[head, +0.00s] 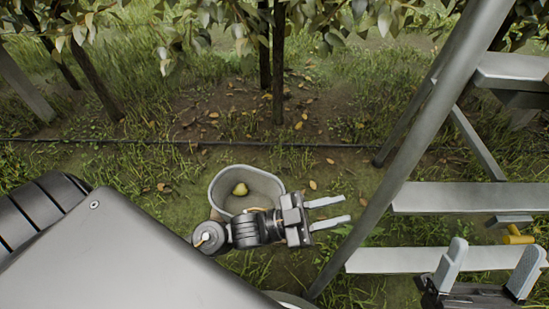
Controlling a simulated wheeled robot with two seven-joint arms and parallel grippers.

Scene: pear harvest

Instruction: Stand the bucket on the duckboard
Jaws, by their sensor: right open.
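A grey bucket (265,183) stands upright on the grass near the middle of the head view, with a yellow-green pear (240,189) in it. My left arm crosses in front of it and hides its lower front. My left gripper (346,208) is to the right of the bucket, pointing right, its two fingers apart with only grass visible between them. My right gripper (499,248) is at the lower right, in front of the ladder steps, with its fingers wide apart and empty. I cannot make out a duckboard in this view.
A grey metal ladder (405,184) with flat steps fills the right side. A yellow-orange object (517,236) shows beside its lower steps. A dark hose (190,142) runs across the ground behind the bucket. Tree trunks (278,75) and leaves stand at the back.

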